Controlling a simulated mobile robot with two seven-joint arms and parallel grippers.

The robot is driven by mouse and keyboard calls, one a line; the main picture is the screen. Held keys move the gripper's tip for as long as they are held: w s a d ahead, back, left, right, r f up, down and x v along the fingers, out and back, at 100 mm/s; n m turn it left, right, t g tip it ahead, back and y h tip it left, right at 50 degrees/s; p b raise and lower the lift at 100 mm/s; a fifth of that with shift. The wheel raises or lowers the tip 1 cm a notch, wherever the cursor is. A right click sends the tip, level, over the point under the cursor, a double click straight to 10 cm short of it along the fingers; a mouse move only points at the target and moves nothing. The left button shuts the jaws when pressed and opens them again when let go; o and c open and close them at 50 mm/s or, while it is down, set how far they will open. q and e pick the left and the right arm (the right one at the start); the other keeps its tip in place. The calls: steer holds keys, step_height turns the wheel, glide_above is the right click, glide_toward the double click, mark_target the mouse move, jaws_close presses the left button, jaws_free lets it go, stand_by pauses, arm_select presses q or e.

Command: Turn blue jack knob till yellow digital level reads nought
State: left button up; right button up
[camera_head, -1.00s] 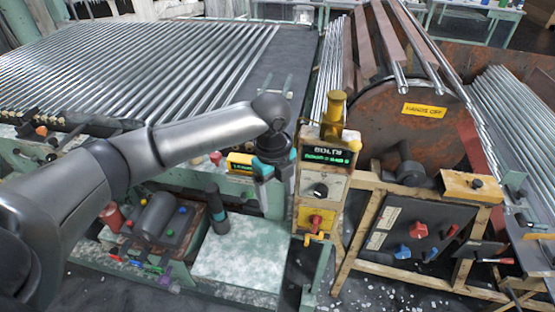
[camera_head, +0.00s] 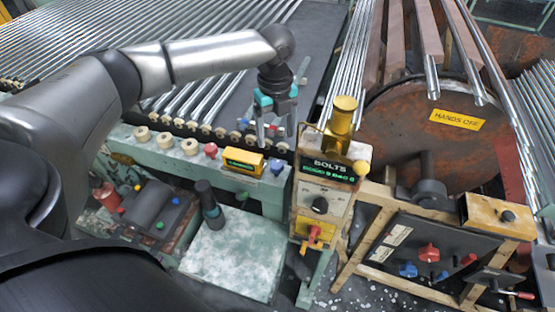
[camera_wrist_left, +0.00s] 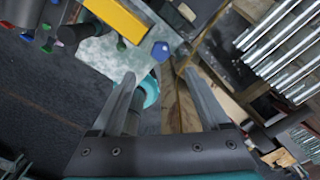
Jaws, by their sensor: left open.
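The yellow digital level (camera_head: 243,162) lies on the pale green frame rail, with a lit green display too small to read. The blue jack knob (camera_head: 277,167) is just right of it on the rail. My left gripper (camera_head: 277,133) is open and empty above and behind the knob, apart from it. In the left wrist view the level (camera_wrist_left: 120,17) is at the top, and the blue knob (camera_wrist_left: 160,50) shows beyond the open fingertips (camera_wrist_left: 160,78), roughly between them. My right gripper is not in view.
A red knob (camera_head: 211,150) is left of the level. A control post (camera_head: 322,203) with a green display stands close right of the blue knob. Glass tubes (camera_head: 200,105) lie on rollers behind. A pale plate (camera_head: 232,253) is below, with a dark upright handle (camera_head: 209,205).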

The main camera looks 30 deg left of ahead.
mark_target(276, 164)
arm_select(q)
step_height(276, 164, down, 10)
steer(key=shift+w+b, duration=0.1)
steer(key=shift+b, duration=0.25)
steer(key=shift+f, duration=0.5)
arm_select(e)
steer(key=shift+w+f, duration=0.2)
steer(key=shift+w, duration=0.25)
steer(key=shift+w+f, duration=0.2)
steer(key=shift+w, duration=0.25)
arm_select(q)
jaws_close()
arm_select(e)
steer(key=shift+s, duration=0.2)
